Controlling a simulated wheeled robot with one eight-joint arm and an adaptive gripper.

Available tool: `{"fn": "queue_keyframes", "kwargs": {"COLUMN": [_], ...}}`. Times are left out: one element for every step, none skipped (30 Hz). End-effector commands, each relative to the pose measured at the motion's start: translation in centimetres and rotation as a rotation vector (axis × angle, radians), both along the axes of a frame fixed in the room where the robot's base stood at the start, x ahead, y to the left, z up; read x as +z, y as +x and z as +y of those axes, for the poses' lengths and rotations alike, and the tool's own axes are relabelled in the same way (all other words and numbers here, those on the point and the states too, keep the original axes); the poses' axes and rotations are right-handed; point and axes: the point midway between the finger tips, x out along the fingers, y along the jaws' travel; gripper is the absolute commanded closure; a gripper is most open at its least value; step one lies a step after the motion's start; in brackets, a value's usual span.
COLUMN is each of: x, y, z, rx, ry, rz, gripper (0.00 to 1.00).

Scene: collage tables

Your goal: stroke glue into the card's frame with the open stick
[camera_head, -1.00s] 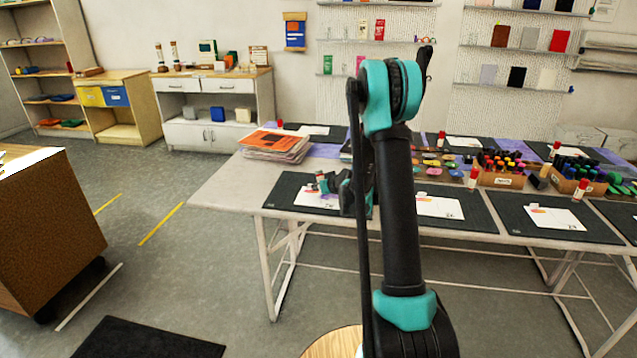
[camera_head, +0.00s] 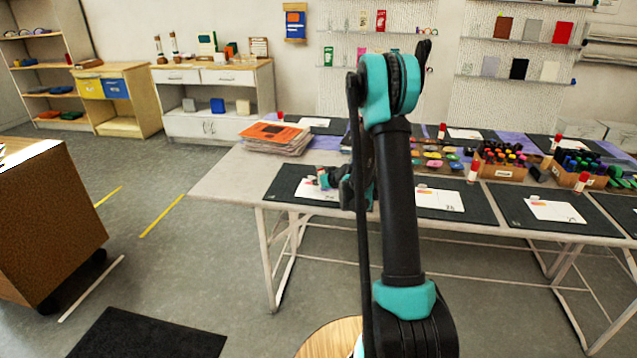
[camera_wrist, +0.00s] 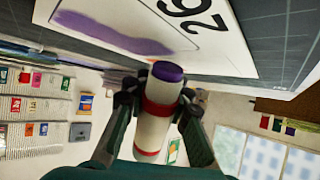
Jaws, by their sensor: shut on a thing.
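My gripper (camera_wrist: 160,105) is shut on the glue stick (camera_wrist: 153,130), a white tube with a red band and an open purple end. That end points at the card (camera_wrist: 240,45), beside the printed frame's edge in the wrist view; I cannot tell whether it touches. The card is white, marked 26, and its frame (camera_wrist: 178,42) has a purple smear (camera_wrist: 110,33) inside. In the head view my gripper (camera_head: 323,179) is low over the card (camera_head: 307,191) on the nearest left mat; the stick is hardly visible there.
The dark mat (camera_head: 283,186) lies on the long table (camera_head: 225,183). A paper stack (camera_head: 277,137) lies behind it. To the right are other cards (camera_head: 440,200), a marker box (camera_head: 500,170) and upright red-capped sticks (camera_head: 473,172). The table's left end is clear.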

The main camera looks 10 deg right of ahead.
Motion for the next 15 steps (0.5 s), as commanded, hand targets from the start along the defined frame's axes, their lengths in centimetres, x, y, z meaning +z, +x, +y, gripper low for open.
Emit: {"fn": "queue_keyframes", "kwargs": {"x": [-0.05, -0.07, -0.12, -0.17, -0.20, -0.26, -0.30, -0.35, -0.39, -0.44, -0.48, -0.52, -0.57, -0.60, -0.65], "y": [0.00, 0.00, 0.01, 0.00, 0.01, 0.00, 0.01, 0.01, 0.01, 0.00, 0.01, 0.01, 0.01, 0.01, 0.01], "z": [0.00, 0.00, 0.00, 0.00, 0.00, 0.00, 0.00, 0.00, 0.00, 0.00, 0.00, 0.00, 0.00, 0.00, 0.00], "rx": [0.000, 0.000, 0.000, 0.000, 0.000, 0.000, 0.000, 0.000, 0.000, 0.000, 0.000, 0.000, 0.000, 0.000, 0.000], "ry": [0.000, 0.000, 0.000, 0.000, 0.000, 0.000, 0.000, 0.000, 0.000, 0.000, 0.000, 0.000, 0.000, 0.000, 0.000], "rz": [0.000, 0.000, 0.000, 0.000, 0.000, 0.000, 0.000, 0.000, 0.000, 0.000, 0.000, 0.000, 0.000, 0.000, 0.000], "gripper": [1.00, 1.00, 1.00, 1.00, 1.00, 1.00, 1.00, 1.00, 1.00, 1.00, 1.00, 1.00, 1.00, 1.00, 1.00]}}
